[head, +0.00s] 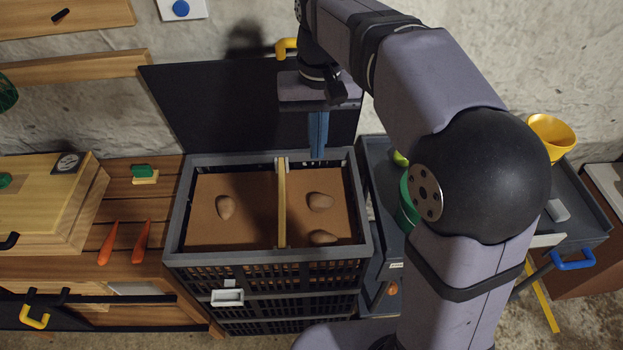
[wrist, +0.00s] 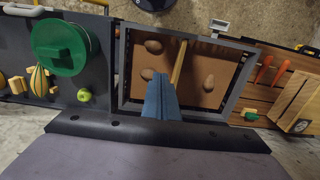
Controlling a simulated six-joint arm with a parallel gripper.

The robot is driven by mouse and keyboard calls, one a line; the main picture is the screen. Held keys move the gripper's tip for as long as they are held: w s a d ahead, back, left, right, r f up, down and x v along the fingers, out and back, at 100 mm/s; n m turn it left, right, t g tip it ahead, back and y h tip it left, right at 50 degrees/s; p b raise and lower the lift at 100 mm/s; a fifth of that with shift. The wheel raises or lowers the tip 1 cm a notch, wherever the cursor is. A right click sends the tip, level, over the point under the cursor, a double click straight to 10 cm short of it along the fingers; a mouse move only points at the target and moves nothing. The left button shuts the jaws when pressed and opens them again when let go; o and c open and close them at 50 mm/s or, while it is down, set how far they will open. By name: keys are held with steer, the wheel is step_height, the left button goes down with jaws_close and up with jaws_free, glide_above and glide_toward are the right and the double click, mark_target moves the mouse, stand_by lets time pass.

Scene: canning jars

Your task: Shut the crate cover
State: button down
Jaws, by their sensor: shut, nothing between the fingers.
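The crate (head: 366,215) is a black slatted box with a grey rim, open at the top. Its black cover (head: 215,105) stands raised behind it, leaning back near the wall, with a yellow handle (head: 284,46) at its top edge. My arm hides the cover's upper right part. My gripper (head: 317,156) has blue fingers, shut and empty, pointing down in front of the cover near the crate's back rim. In the wrist view the fingers (wrist: 158,76) show against the crate's opening (wrist: 222,68). I cannot tell whether they touch anything.
A wooden divider (head: 281,205) splits the crate, with several brown potato-like items (head: 226,207) inside. Right is a dark tray table with a green pot (wrist: 60,47) and yellow bucket (head: 551,135).

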steer(key=s+a+r+g+p, duration=0.1)
steer(key=s+r+g+p, duration=0.1)
steer(key=s+r+p, duration=0.1)
steer(key=shift+s+a+r, duration=0.25)
steer(key=shift+s, duration=0.65)
steer(key=shift+f, duration=0.1)
step_height(320, 180, down, 14)
steer(key=s+p, duration=0.2)
steer(key=p, duration=0.1)
steer(key=shift+s+r, duration=0.2)
steer(key=shift+s, duration=0.1)
steer(key=shift+r, duration=0.1)
stand_by(0.8)
steer(key=w+r, duration=0.5)
steer(key=w, duration=0.8)
